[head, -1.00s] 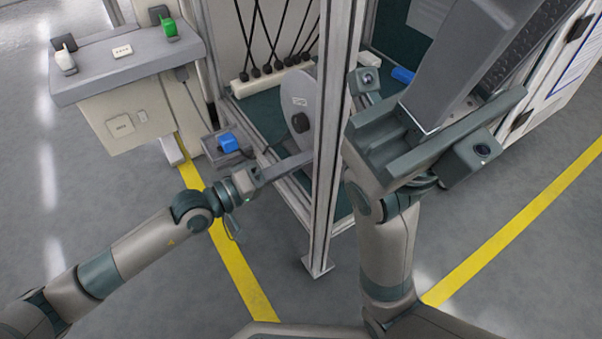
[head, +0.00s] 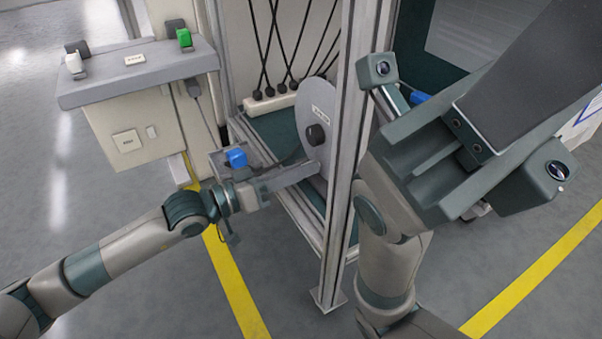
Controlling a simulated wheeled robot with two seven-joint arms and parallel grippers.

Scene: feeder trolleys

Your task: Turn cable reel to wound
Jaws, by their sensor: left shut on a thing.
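The cable reel is a pale grey disc (head: 309,107) with a black hub (head: 316,134) and a small label, standing inside the framed trolley. My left gripper (head: 314,168) reaches in from the left and is shut on the reel's lower part, just below the hub. The exact part held is hidden by the fingers and the trolley post. The post also covers the reel's right edge. My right gripper (head: 530,90) is large and close to the camera at the right, away from the reel. Its fingertips run out of the picture, so its opening does not show.
A metal trolley post (head: 343,150) stands just right of the reel. Black cables hang to a white strip (head: 270,102) behind it. A blue block (head: 236,158) sits left of the reel. A grey console (head: 140,75) with a green switch (head: 184,38) is at upper left.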

